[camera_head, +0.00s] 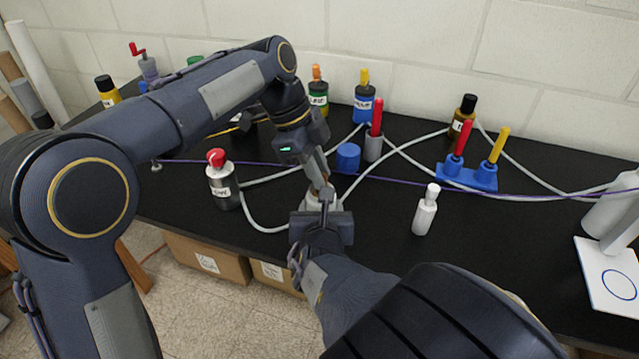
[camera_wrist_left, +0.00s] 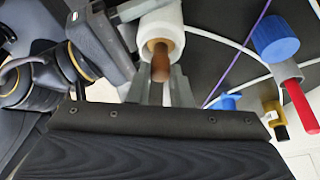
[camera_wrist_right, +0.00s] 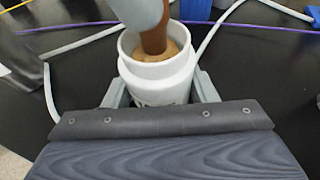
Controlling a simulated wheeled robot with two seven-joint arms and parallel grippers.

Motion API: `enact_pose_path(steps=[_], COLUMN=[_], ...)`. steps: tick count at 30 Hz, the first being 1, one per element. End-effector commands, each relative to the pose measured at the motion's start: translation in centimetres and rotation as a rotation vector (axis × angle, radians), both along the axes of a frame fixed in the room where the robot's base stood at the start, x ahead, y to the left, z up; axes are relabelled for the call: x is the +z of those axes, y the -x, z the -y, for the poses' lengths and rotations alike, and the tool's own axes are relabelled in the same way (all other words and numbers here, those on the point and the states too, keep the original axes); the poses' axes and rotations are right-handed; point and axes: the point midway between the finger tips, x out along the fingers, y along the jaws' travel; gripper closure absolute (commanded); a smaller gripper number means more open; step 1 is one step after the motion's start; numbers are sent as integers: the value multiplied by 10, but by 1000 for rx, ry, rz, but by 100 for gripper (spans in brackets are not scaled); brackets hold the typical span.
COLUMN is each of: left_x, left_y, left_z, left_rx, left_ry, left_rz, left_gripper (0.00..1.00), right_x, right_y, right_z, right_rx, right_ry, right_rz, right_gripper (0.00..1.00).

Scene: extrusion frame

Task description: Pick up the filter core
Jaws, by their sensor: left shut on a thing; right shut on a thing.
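The filter core (camera_wrist_right: 154,42) is a brown rod standing in the open mouth of a white housing (camera_wrist_right: 160,75). My left gripper (camera_head: 325,184) comes from above and is shut on the core's upper part. The core also shows between the left fingers in the left wrist view (camera_wrist_left: 161,68), with the housing's rim (camera_wrist_left: 158,30) around it. My right gripper (camera_head: 321,208) is shut around the white housing from the near side. The core's lower end is hidden inside the housing. In the head view my grippers cover most of both.
A small white bottle (camera_head: 425,210) stands to the right. A blue cylinder (camera_head: 348,158) and a blue holder with handled tools (camera_head: 467,175) are behind. Grey hoses and a purple cord cross the black table.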

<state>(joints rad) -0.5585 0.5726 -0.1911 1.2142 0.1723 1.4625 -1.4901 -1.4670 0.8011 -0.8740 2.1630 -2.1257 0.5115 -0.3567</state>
Motion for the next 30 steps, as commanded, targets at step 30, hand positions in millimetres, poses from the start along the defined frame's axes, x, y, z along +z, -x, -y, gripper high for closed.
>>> enact_pose_path(steps=[30], left_x=[118], left_y=[28], left_z=[85], left_rx=[-6], left_ry=[-1], left_rz=[1], left_gripper=[100], right_x=[0], right_y=[0], right_z=[0], right_rx=[0], right_ry=[0], right_rz=[1], right_gripper=[74])
